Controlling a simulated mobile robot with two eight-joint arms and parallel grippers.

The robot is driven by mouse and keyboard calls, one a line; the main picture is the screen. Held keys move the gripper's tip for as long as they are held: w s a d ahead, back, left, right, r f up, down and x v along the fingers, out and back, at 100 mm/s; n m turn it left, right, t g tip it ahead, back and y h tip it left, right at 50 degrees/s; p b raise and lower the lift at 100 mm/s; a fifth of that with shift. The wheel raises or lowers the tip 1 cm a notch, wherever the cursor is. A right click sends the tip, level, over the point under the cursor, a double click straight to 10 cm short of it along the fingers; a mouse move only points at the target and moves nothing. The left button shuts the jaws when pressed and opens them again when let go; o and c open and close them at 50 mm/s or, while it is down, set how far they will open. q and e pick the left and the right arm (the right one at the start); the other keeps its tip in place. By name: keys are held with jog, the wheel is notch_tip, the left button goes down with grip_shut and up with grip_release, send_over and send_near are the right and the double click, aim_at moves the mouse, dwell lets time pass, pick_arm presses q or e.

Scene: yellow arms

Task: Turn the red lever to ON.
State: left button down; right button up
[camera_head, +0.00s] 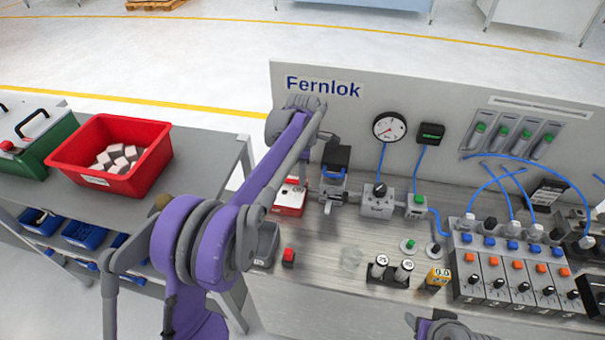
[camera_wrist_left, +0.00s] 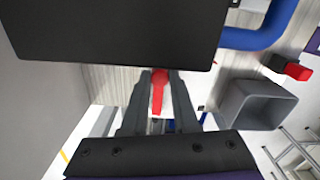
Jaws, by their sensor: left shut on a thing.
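The red lever (camera_wrist_left: 158,92) shows in the left wrist view, between the two grey fingers of my left gripper (camera_wrist_left: 158,108). The gripper is shut on it. The lever's far end and any ON mark are hidden. In the head view my purple left arm reaches over the left part of the panel bench, and its jaws and the lever are hidden behind it. A red and white block (camera_head: 291,199) partly shows beside the arm. A piece of my right arm shows at the bottom edge; its jaws do not show.
A grey open bin (camera_wrist_left: 256,103) and a red button (camera_wrist_left: 297,71) are close to the left gripper. The bench carries a valve block (camera_head: 377,202), an upright gauge (camera_head: 390,126) and a switch row with blue hoses. A red crate (camera_head: 153,160) stands on the left table.

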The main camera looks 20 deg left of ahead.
pick_arm(q)
jog(key=c, duration=0.7)
grip_release()
jog(key=shift+w, duration=0.1)
notch_tip(320, 180, up, 11)
jog(key=shift+f+p, duration=0.1)
jog(key=shift+p, duration=0.3)
